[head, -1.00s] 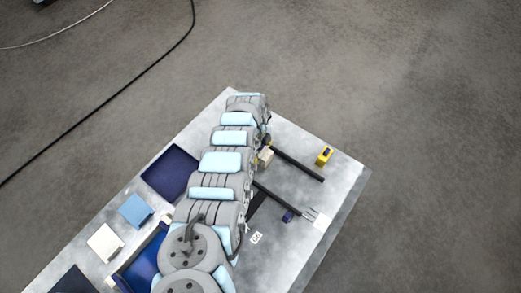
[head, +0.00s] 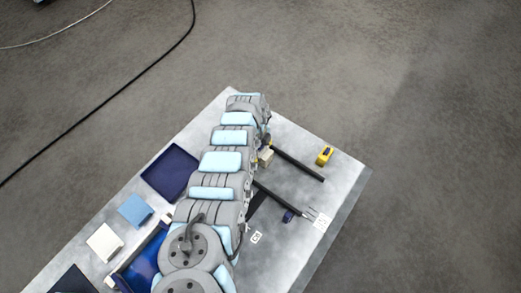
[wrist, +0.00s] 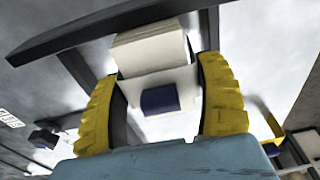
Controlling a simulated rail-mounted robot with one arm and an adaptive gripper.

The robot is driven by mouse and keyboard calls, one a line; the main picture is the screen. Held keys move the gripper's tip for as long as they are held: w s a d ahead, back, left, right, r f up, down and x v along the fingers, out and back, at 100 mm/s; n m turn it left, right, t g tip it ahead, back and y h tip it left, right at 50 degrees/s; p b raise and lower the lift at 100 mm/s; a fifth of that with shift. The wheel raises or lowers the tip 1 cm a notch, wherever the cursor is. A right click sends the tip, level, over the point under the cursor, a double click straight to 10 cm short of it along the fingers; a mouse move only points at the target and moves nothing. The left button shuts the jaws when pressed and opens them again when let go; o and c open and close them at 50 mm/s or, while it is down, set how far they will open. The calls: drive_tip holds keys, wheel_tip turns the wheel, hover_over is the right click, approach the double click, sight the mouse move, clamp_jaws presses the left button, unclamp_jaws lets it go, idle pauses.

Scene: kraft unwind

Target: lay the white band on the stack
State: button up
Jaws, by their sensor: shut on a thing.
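My gripper shows in the wrist view (wrist: 160,100) with its yellow fingers on either side of a white piece (wrist: 158,78), likely the white band, and is shut on it. A small dark blue block (wrist: 160,100) shows on the near side of this piece. A cream block (wrist: 150,49) shows just beyond it, and I cannot tell whether the two touch or which is the stack. In the head view a cream block (head: 266,157) shows beside my arm, between two dark bars.
Dark bars (head: 297,163) lie on the grey table. A yellow item (head: 325,155) stands near the right edge. A dark blue tray (head: 170,172), a light blue pad (head: 135,210), a white pad (head: 104,242) and a blue bin (head: 146,258) are at left.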

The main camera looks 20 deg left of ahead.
drive_tip(key=shift+f, duration=0.1)
idle(0.3)
drive_tip(key=o, duration=0.8)
drive_tip(key=shift+c, duration=0.2)
wheel_tip(320, 180, up, 12)
drive_tip(key=a, duration=0.1)
drive_tip(key=shift+w+a, duration=0.2)
drive_tip(key=shift+a, duration=0.05)
